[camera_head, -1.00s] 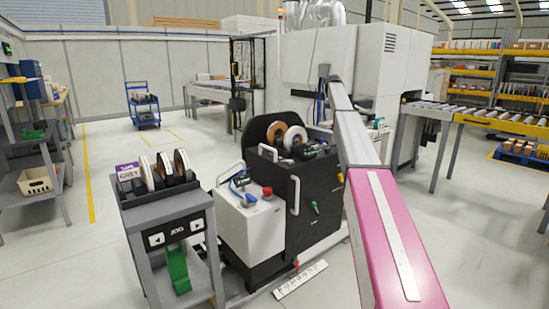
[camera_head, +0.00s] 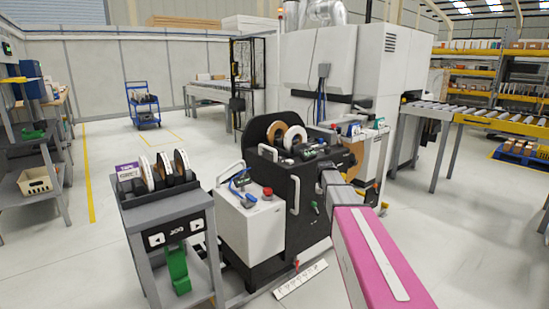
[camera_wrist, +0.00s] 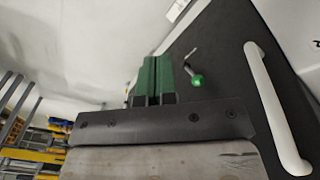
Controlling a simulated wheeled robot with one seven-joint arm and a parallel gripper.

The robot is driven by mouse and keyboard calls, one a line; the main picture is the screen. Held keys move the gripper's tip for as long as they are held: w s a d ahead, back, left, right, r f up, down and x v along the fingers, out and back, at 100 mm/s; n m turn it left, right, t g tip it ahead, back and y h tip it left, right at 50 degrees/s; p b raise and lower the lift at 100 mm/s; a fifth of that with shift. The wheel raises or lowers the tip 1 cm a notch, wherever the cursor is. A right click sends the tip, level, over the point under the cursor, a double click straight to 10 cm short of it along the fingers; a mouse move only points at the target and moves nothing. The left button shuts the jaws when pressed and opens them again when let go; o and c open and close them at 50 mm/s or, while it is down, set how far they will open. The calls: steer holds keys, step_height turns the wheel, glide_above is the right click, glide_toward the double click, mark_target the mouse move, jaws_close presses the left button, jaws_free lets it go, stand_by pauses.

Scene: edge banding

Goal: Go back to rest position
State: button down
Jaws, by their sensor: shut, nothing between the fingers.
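My gripper (camera_wrist: 157,75) shows in the wrist view with its two green fingers together and nothing between them. Its fingers lie in front of a dark panel (camera_wrist: 225,70), beside a small lever with a green knob (camera_wrist: 196,80) and left of a white bar handle (camera_wrist: 275,110). No contact with them can be made out. In the head view my pink and grey arm reaches from the bottom right toward the right side of the black edge-banding unit (camera_head: 270,220). My gripper cannot be made out clearly there.
Tape reels (camera_head: 288,137) sit on the black unit. A white control box (camera_head: 250,225) with a red button stands left of it. A grey stand (camera_head: 170,213) with reels is further left. A large white machine (camera_head: 330,65) is behind. Floor at right is open.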

steer(key=s+a+f, duration=0.1)
steer(key=s+f, duration=0.2)
steer(key=s, duration=0.7)
steer(key=s+a+f+n, duration=0.1)
steer(key=s+f, duration=0.3)
steer(key=s, duration=0.6)
steer(key=s+a+f+g+y, duration=0.1)
steer(key=s+a+f, duration=0.2)
steer(key=s, duration=0.7)
steer(key=shift+f+n, duration=0.4)
steer(key=shift+f, duration=0.25)
